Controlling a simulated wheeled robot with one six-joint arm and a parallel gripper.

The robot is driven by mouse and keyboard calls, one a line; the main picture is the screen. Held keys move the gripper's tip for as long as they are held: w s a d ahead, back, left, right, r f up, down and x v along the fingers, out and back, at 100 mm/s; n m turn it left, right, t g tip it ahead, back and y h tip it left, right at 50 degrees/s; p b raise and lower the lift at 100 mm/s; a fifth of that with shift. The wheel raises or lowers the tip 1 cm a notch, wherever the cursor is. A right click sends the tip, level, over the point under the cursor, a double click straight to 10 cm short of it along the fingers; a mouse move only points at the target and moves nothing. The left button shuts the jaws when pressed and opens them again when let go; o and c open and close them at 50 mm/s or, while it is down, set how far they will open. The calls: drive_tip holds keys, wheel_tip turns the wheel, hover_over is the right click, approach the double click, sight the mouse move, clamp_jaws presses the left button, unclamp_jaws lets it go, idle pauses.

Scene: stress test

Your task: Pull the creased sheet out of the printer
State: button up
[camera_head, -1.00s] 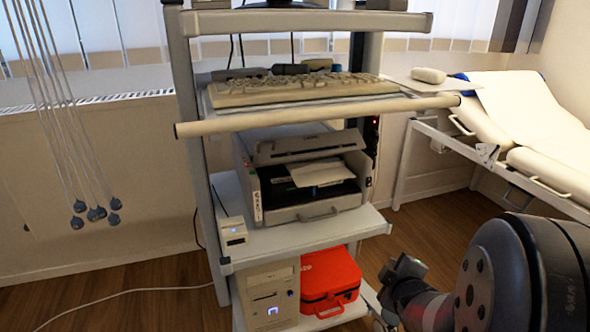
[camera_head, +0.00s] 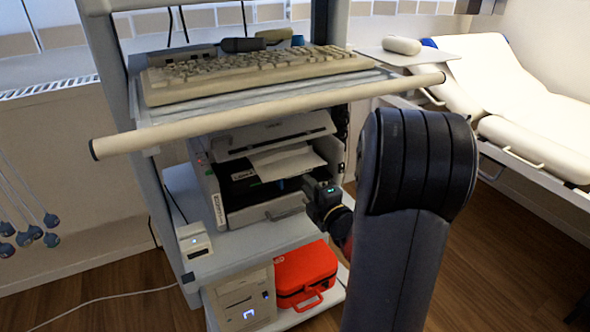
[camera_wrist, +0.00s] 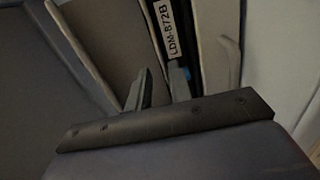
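The printer (camera_head: 213,207) stands on the cart's middle shelf with its front open. The white sheet (camera_head: 285,163) sticks out of the opening, its inner end hidden inside. I cannot make out its crease. My gripper (camera_head: 322,190) is at the right front of the printer, close to the sheet. In the wrist view, the two fingers of my gripper (camera_wrist: 160,78) stand apart, pointing into the printer. A pale surface, perhaps the sheet, lies beyond them, beside a black strip with a label (camera_wrist: 182,28) reading "LDM-872B". Whether the fingers straddle the sheet is unclear.
A keyboard (camera_head: 255,75) and a pale bar (camera_head: 270,117) are above the printer. A small white box (camera_head: 194,240) sits on the shelf left of it. A red case (camera_head: 305,272) and a computer tower (camera_head: 240,299) are below. A padded couch (camera_head: 530,145) stands at right.

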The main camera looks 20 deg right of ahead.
sight(292, 169)
drive_tip(key=w, duration=0.4)
drive_tip(key=shift+a+f, duration=0.1)
drive_tip(key=shift+f, duration=0.1)
drive_tip(key=shift+w+r+b, duration=0.2)
drive_tip(key=shift+w+b, duration=0.4)
drive_tip(key=shift+w, duration=0.45)
clamp_jaws()
drive_tip(key=shift+r, duration=0.2)
drive_tip(key=shift+s+b, duration=0.1)
drive_tip(key=shift+b, duration=0.2)
drive_tip(key=s+r, duration=0.3)
drive_tip(key=s, duration=2)
drive_tip(key=shift+d+r+p, duration=0.2)
drive_tip(key=shift+d+p, duration=0.15)
drive_tip(key=shift+p, duration=0.05)
